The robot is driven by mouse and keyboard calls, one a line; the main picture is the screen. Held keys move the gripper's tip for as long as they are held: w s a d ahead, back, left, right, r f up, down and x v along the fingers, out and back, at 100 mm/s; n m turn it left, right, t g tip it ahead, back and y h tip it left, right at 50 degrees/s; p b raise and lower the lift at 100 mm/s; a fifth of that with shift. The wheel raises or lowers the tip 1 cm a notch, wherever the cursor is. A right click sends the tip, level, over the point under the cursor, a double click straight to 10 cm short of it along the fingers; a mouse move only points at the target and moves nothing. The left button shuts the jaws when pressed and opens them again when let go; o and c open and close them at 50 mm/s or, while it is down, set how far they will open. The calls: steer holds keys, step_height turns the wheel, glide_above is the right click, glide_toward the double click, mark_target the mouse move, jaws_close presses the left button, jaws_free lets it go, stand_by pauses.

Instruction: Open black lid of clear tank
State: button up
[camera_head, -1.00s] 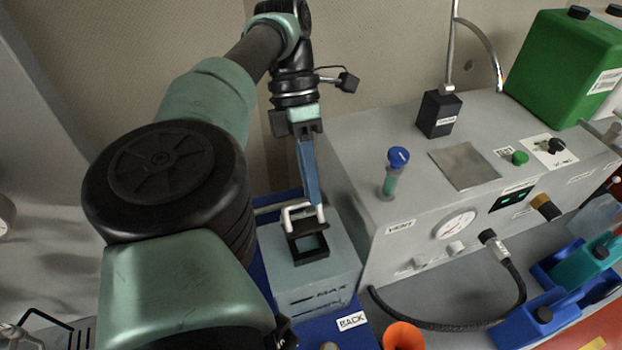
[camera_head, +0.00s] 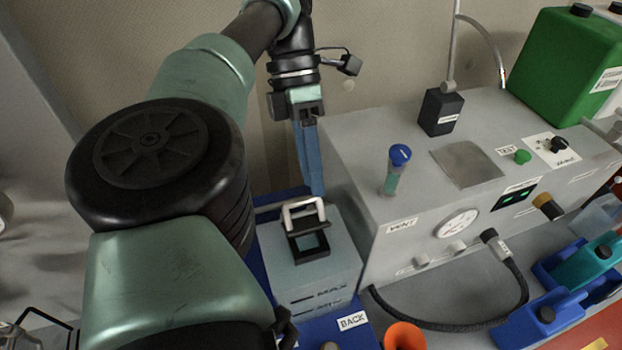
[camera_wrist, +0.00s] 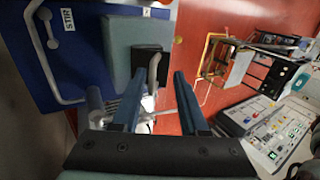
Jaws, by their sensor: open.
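The clear tank (camera_head: 285,268), marked MAX, looks greyish and sits below my arm in the head view. Its black lid (camera_head: 305,221) stands raised at the back edge of a black-framed square opening, with a pale loop handle (camera_head: 300,204) on it. My gripper (camera_head: 316,190) is open and empty, its blue fingers pointing down just behind the handle, apart from it as far as I can see. In the wrist view, the gripper (camera_wrist: 157,80) has the handle (camera_wrist: 153,72) showing between its fingertips, with the black lid (camera_wrist: 148,61) and tank (camera_wrist: 117,50) beyond.
A blue tray (camera_head: 335,335) labelled BACK lies under the tank. A grey machine (camera_head: 400,235) with a gauge stands close on the right, with a blue-capped tube (camera_head: 396,170) on top. An orange funnel (camera_head: 403,336) is in front. The wall is close behind.

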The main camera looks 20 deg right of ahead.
step_height(320, 180, up, 8)
steer(key=p, duration=0.3)
